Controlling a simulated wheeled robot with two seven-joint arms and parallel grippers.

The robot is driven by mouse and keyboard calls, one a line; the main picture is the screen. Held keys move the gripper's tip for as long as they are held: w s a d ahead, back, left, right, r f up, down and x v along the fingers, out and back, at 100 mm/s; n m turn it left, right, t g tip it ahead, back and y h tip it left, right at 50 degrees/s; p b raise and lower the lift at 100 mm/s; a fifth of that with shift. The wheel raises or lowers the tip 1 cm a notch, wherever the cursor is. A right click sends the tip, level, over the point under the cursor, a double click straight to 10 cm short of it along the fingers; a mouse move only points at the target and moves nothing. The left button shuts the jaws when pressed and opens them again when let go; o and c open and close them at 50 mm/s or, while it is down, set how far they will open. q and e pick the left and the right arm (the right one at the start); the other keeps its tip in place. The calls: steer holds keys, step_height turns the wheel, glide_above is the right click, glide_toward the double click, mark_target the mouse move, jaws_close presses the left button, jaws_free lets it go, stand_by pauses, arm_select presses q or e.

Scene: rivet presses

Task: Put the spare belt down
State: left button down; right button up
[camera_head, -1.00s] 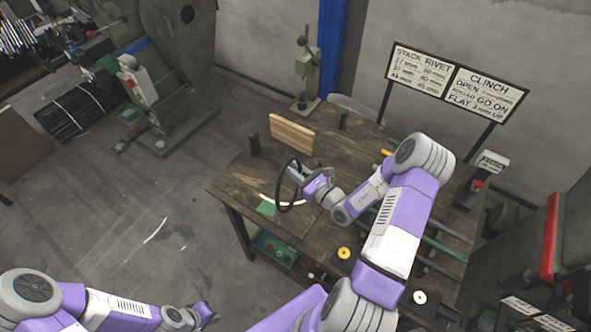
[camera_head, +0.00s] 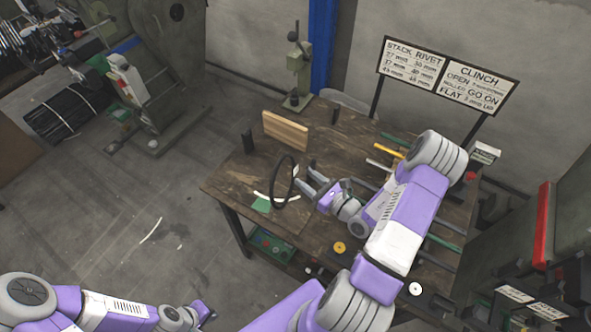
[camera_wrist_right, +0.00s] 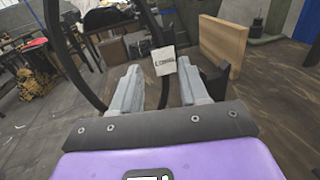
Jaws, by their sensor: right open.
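The spare belt is a thin black loop (camera_head: 274,187) standing roughly upright at the left part of the wooden table (camera_head: 228,181). My right gripper (camera_head: 306,178) is open, just right of the loop, its two fingers pointing at it. In the right wrist view the belt (camera_wrist_right: 60,50) curves in front of the gripper (camera_wrist_right: 160,88), one strand to the left and one showing between the fingers. The fingers are not closed on it. Whether they still touch it, I cannot tell. My left gripper (camera_head: 203,313) is low at the left, away from the table; its jaws are unclear.
A small white card (camera_wrist_right: 163,61) shows beyond the fingers. Coloured bars lie under my right arm.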

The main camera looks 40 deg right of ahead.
steer(key=s+a+f+n+g+y, duration=0.2)
steer(key=s+a+n+g+y, duration=0.25)
steer(key=a, duration=0.35)
steer(key=s+a+f+n+g+y, duration=0.3)
steer(key=a+n+g+y, duration=0.15)
steer(key=a, duration=0.45)
steer(key=s+a+f+n+g+h, duration=0.55)
steer(key=s+f+n+g, duration=0.35)
steer(key=s+n+g, duration=0.4)
steer(key=w+a+f+n+t+h, duration=0.2)
steer(key=w+n+t, duration=0.3)
steer(key=w+n, duration=0.3)
steer(key=shift+a+f+n+h, duration=0.35)
steer(key=shift+f+n, duration=0.25)
steer(key=shift+f, duration=0.1)
steer(key=shift+w, duration=0.1)
